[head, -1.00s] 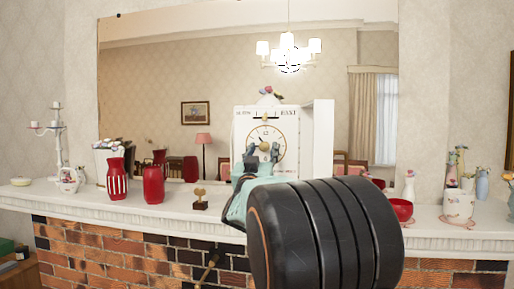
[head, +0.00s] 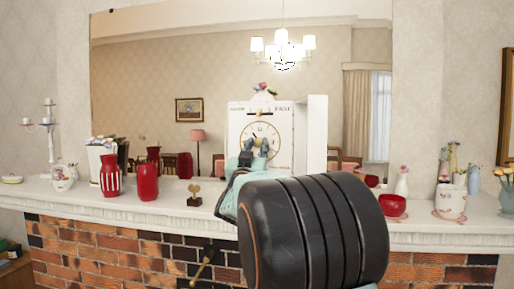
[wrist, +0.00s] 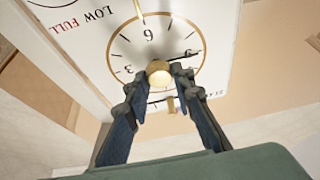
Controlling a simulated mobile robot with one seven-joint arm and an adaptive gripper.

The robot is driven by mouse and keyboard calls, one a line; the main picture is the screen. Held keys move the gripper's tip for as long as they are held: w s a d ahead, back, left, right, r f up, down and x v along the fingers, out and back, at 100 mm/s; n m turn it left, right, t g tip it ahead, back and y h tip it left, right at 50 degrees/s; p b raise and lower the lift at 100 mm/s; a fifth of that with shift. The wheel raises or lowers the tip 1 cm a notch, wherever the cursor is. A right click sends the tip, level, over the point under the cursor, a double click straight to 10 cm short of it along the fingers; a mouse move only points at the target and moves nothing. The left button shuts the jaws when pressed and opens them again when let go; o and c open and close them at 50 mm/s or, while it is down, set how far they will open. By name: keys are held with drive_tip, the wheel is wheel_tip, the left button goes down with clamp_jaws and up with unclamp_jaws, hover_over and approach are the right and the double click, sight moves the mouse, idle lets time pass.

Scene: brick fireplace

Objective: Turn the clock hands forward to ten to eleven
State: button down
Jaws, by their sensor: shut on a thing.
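The white clock (head: 237,119) stands on the mantel, its white door (head: 317,130) swung open at the right. In the wrist view its round dial (wrist: 125,48) appears upside down, with 6 at the top, 3 at the left and 9 at the right. A thin black hand (wrist: 185,57) points from the centre towards the 9. The other hand cannot be made out. My gripper (wrist: 161,75) is shut on the brass knob (wrist: 159,71) at the dial's centre. My gripper (head: 255,150) covers the lower dial in the head view.
A striped vase (head: 110,180), a red vase (head: 147,184) and a small brass ornament (head: 194,193) stand left of the clock. A red bowl (head: 392,206) and a flowered pot (head: 451,201) stand at the right. A large mirror (head: 140,80) is behind.

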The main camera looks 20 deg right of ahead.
drive_tip(key=m+g+h+b, duration=0.1)
drive_tip(key=m, duration=0.2)
drive_tip(key=shift+a+f, duration=0.1)
drive_tip(key=shift+w+m+g+h+b, duration=0.1)
drive_tip(key=shift+m+g+h+b, duration=0.6)
drive_tip(key=shift+m, duration=1.8)
drive_tip(key=shift+g+h+p, duration=0.3)
drive_tip(key=c, duration=1.7)
unclamp_jaws()
drive_tip(key=shift+o, duration=0.2)
drive_tip(key=shift+a, duration=0.1)
drive_tip(key=v, duration=1.2)
